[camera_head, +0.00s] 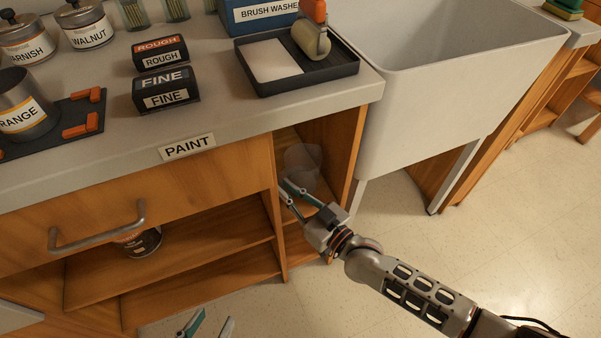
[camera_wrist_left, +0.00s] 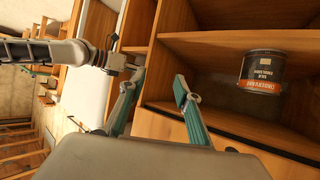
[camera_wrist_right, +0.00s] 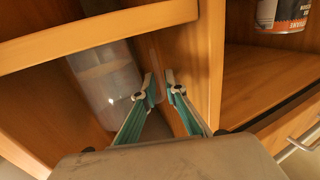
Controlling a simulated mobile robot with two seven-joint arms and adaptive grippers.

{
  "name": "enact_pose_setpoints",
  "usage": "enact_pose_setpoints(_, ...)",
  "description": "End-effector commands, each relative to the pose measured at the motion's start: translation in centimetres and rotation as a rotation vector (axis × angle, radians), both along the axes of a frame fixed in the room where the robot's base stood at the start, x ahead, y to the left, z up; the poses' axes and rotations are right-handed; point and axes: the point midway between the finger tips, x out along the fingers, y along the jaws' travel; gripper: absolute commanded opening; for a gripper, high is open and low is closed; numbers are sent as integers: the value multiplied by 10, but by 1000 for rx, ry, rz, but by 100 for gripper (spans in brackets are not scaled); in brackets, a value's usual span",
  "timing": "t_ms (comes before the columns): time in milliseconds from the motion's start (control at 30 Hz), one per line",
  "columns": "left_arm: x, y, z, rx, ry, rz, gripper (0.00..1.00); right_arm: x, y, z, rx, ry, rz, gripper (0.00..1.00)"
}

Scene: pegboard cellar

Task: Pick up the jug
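The jug (camera_head: 302,160) is a translucent, pale vessel in the open cubby under the counter, beside the sink. In the right wrist view the jug (camera_wrist_right: 105,80) stands behind the cubby's front edge, left of my fingers. My right gripper (camera_head: 284,190) is at the cubby opening, in front of the jug. In the right wrist view its fingertips (camera_wrist_right: 160,78) are a small gap apart, with a clear strip, perhaps the jug's handle, between them; whether they grip it is unclear. My left gripper (camera_head: 216,320) is open and empty, low in front of the shelves; its spread fingers show in the left wrist view (camera_wrist_left: 159,77).
A paint can (camera_wrist_left: 261,70) stands on the shelf left of the cubby. A drawer handle (camera_head: 98,228) sticks out above that shelf. The cubby's wooden divider (camera_wrist_right: 209,60) is close to my right fingers. A sink (camera_head: 440,60) stands to the right; the floor before it is clear.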

Motion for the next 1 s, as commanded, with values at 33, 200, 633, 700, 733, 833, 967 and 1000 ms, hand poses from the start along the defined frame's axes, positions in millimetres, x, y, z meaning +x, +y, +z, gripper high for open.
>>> enact_pose_setpoints(33, -1, -1, -3, -5, 5, 1, 33, 5, 5, -2, 3, 5, 0, 11)
enact_pose_setpoints(200, 1, -4, 2, -23, -3, 4, 33, 17, 14, -3, 0, 5, 0, 11)
enact_pose_setpoints(633, 2, -5, 4, -27, -7, 4, 33, 19, 15, 0, 0, 2, 0, 0)
enact_pose_setpoints(700, 2, -5, 4, -27, -7, 4, 33, 19, 15, 1, 1, 0, 0, 0)
enact_pose_setpoints(733, 2, -5, 4, -26, -6, 4, 33, 19, 15, 1, 2, 1, 0, 0)
enact_pose_setpoints(833, 2, -5, 4, -26, -6, 4, 33, 18, 15, 0, 1, 2, 0, 0)
enact_pose_setpoints(967, 3, -5, 5, -26, -10, 5, 33, 18, 15, 1, 1, 3, 1, 0)
enact_pose_setpoints(1000, 3, -4, 6, -25, -11, 5, 33, 17, 15, 1, 1, 3, 1, 0)
